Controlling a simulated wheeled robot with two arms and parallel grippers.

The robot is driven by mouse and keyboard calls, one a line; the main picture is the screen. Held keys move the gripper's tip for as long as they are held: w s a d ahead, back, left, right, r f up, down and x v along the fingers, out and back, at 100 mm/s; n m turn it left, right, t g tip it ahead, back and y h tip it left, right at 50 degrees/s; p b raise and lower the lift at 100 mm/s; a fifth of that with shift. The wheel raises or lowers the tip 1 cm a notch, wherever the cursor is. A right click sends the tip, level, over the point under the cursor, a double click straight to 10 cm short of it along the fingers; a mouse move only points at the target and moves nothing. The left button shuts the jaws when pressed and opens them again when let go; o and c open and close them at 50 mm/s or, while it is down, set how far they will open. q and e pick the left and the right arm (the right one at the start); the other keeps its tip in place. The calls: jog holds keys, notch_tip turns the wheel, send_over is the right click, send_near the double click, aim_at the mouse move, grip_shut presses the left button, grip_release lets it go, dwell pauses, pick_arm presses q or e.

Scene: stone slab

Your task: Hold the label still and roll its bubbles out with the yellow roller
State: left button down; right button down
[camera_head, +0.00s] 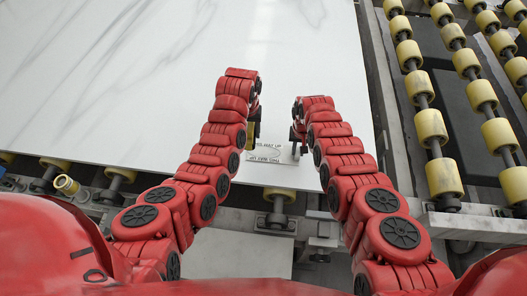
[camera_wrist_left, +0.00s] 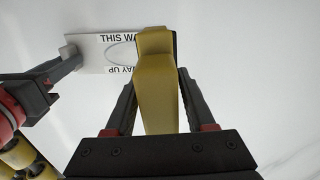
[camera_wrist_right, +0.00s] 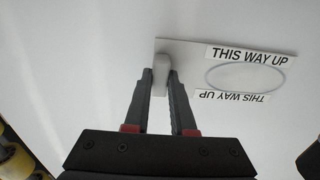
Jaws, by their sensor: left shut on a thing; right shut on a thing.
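The white label (camera_head: 262,158) lies flat on the pale stone slab near its front edge. It has two "THIS WAY UP" lines and an oval outline, clear in the right wrist view (camera_wrist_right: 232,76). My left gripper (camera_head: 253,130) is shut on the yellow roller (camera_wrist_left: 158,95), whose far end is over the label's edge. Whether it touches the label, I cannot tell. My right gripper (camera_head: 297,143) is shut on a small pale grey block (camera_wrist_right: 159,68) at the label's end opposite the roller. The block also shows in the left wrist view (camera_wrist_left: 70,51).
The slab (camera_head: 130,70) is bare to the left and behind the label. It rests on a roller conveyor. Rows of yellow conveyor rollers (camera_head: 430,127) stand along the right, and more (camera_head: 118,172) show below the slab's front edge.

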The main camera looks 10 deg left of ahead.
pick_arm(q)
jog(key=shift+f, duration=3.35)
